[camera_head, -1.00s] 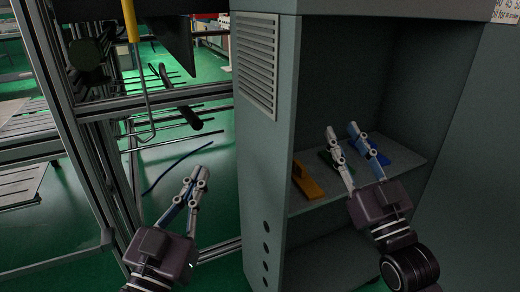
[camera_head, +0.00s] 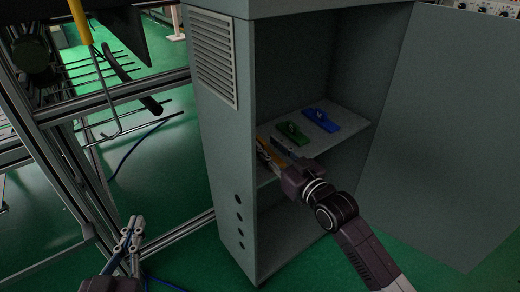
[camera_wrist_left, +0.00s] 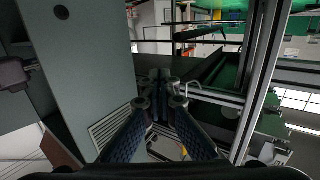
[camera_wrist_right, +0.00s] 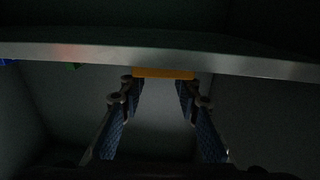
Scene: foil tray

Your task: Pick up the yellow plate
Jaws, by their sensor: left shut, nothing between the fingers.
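The yellow plate (camera_head: 262,142) lies at the front left of the cabinet shelf, mostly hidden behind my right gripper in the head view. Its front edge (camera_wrist_right: 164,73) shows at the shelf edge in the right wrist view. My right gripper (camera_head: 270,152) is at the shelf front by the plate. In the right wrist view its fingers (camera_wrist_right: 158,82) are spread apart, with the yellow edge showing between the tips. Whether they touch it I cannot tell. My left gripper (camera_head: 134,222) is shut and empty, low outside the cabinet; its tips meet in the left wrist view (camera_wrist_left: 160,76).
A green plate (camera_head: 291,133) and a blue plate (camera_head: 321,119) lie farther right on the shelf (camera_head: 337,132). The cabinet's side wall (camera_head: 225,150) stands left of the shelf. A metal frame (camera_head: 60,170) stands at the left, near my left gripper.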

